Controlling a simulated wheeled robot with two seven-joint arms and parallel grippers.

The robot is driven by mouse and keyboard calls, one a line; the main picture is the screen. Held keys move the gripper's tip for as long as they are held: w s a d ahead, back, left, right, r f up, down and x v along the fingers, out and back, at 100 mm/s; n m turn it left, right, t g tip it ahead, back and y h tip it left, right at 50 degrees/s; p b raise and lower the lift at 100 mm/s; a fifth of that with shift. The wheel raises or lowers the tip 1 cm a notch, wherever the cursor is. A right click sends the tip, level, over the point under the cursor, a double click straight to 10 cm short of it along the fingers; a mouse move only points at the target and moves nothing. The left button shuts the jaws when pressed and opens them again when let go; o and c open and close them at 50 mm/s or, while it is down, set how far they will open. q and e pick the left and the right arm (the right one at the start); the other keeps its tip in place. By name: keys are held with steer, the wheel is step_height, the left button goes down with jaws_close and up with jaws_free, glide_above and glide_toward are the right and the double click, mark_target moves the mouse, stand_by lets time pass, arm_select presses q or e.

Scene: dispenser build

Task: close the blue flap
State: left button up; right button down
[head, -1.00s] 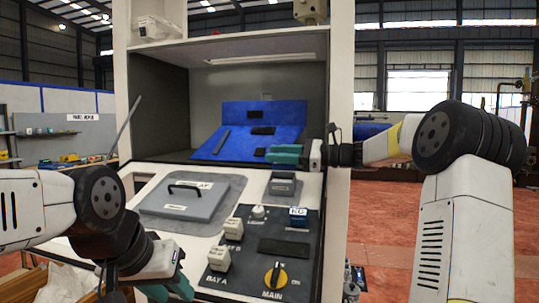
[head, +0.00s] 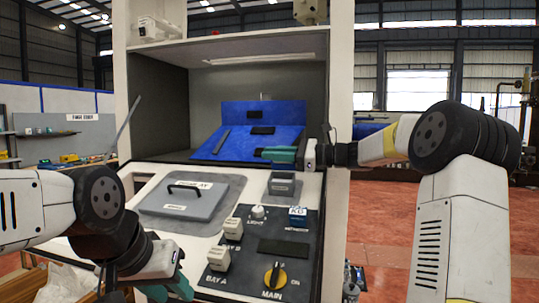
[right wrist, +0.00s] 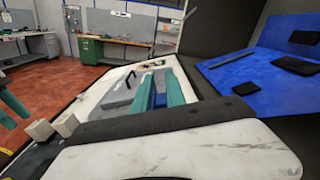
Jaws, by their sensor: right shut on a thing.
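The blue flap (head: 245,142) is a sloped blue panel with dark pads, in the recess of the white cabinet. A blue upright panel (head: 240,113) stands behind it. The flap also shows at the right of the right wrist view (right wrist: 240,67). My right gripper (head: 270,153) is at the flap's lower right edge, its teal fingers pointing left. In the right wrist view the fingers (right wrist: 160,88) have a narrow bluish part between them; whether it belongs to the flap cannot be told. My left gripper (head: 170,291) is low at the left, its fingers apart and empty.
Below the recess, the sloped white front carries a grey lid with a black handle (head: 185,197) and a dark control panel (head: 268,262) with switches and a yellow-black knob (head: 275,274). The cabinet's right post (head: 340,90) stands beside my right arm.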

steer(key=shift+s, duration=0.1)
stand_by(0.3)
steer(key=shift+s+a+f+n, duration=0.1)
steer(key=shift+s+f+n, duration=0.25)
steer(key=shift+n, duration=0.8)
steer(key=shift+s+a+f+n, duration=0.15)
steer(key=shift+s+n, duration=0.3)
steer(key=shift+n, duration=0.65)
steer(key=shift+s+a+f+n, duration=0.15)
steer(key=shift+s+n, duration=0.25)
steer(key=shift+n, duration=0.75)
steer(key=shift+f, duration=0.1)
steer(key=c, duration=1.4)
jaws_free()
steer(key=shift+c, duration=0.2)
steer(key=v, duration=0.8)
